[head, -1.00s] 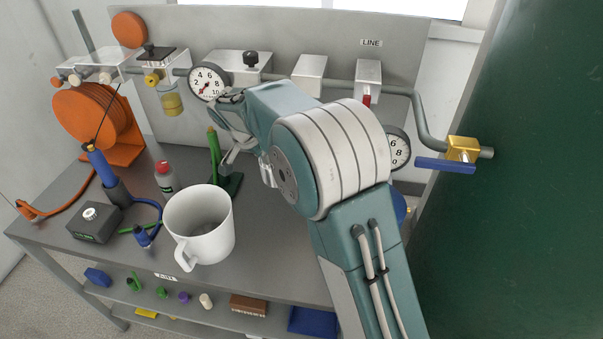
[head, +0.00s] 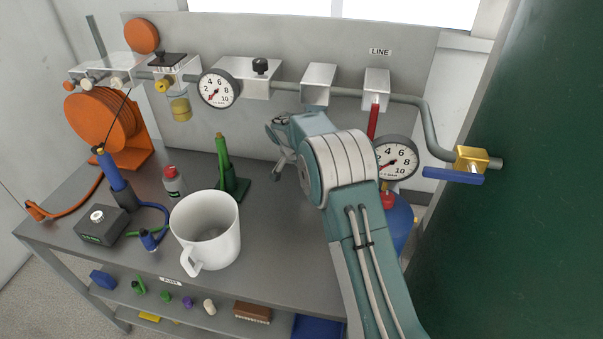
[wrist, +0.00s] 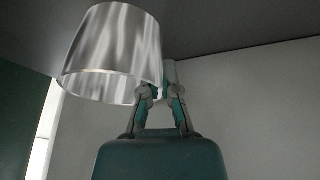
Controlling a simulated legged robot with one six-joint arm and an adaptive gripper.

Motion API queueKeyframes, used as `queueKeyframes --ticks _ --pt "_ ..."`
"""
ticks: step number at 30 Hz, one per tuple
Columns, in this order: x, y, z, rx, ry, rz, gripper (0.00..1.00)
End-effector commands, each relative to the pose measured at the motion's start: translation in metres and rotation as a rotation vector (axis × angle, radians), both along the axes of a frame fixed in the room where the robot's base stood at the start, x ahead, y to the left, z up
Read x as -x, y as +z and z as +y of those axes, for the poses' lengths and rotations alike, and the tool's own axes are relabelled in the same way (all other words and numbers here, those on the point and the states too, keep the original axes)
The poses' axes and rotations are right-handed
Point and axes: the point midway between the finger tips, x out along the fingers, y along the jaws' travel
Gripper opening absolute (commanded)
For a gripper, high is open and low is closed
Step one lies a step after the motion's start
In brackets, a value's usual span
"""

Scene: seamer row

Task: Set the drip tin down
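The drip tin (wrist: 112,50) is a shiny, tapered metal cup in the wrist view, which looks upside down. Its wide rim is toward my gripper. My gripper (wrist: 163,88) has its fingertips close together at the tin's side wall, one partly hidden by the tin. It appears shut on that wall. Its base lies against the dark grey bench top in the picture; I cannot tell whether it touches. In the head view my gripper (head: 281,150) is in front of the back panel, over the rear of the bench. The tin does not show there; my arm likely hides it.
A large white mug (head: 207,228) stands on the bench (head: 270,235) front. A gauge (head: 397,160) and blue cylinder (head: 400,220) are right of my arm. Bench around the mug's right is clear.

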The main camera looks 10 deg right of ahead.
Motion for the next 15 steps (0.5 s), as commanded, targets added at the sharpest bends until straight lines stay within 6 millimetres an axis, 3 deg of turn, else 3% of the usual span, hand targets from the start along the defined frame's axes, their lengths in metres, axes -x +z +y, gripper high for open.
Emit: queueKeyframes --ticks 4,13,14,15 --pt "0.001 -0.022 0.001 -0.001 0.001 0.003 0.00" --pt "0.001 -0.024 0.002 -0.001 0.002 0.002 0.00" --pt "0.001 -0.024 0.002 -0.002 0.002 0.001 0.12" --pt "0.001 -0.023 0.002 -0.001 0.002 0.001 0.29"
